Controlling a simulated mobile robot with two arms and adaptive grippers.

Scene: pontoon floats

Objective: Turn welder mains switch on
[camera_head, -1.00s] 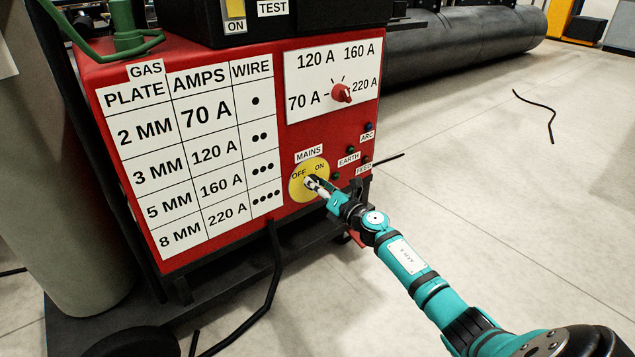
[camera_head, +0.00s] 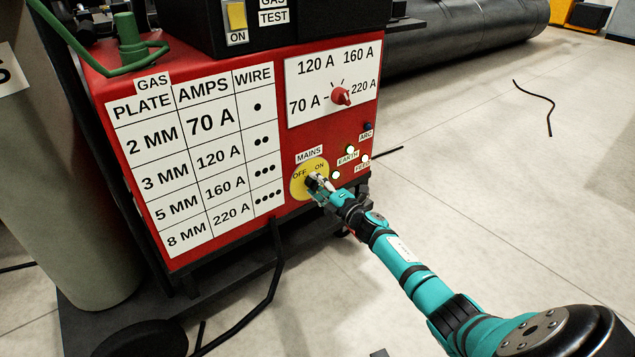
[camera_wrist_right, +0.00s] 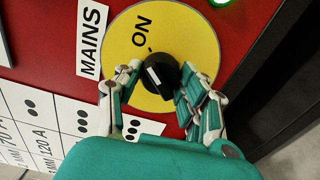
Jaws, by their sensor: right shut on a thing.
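The mains switch is a black knob (camera_wrist_right: 160,74) on a round yellow plate (camera_head: 298,184) marked OFF and ON, low on the red welder front (camera_head: 330,140). In the right wrist view, my right gripper (camera_wrist_right: 160,68) has its fingers closed on both sides of the knob. In the head view, my right gripper (camera_head: 318,181) covers most of the knob. Lamps by EARTH (camera_head: 350,150) and FEED (camera_head: 365,158) glow; the ARC lamp (camera_head: 367,127) is dark. My left gripper is out of view.
A red amps dial (camera_head: 341,96) sits above the switch. A grey-green gas cylinder (camera_head: 85,220) stands at the left. A black cable (camera_head: 270,285) hangs below the welder. The floor (camera_head: 480,200) to the right is mostly clear.

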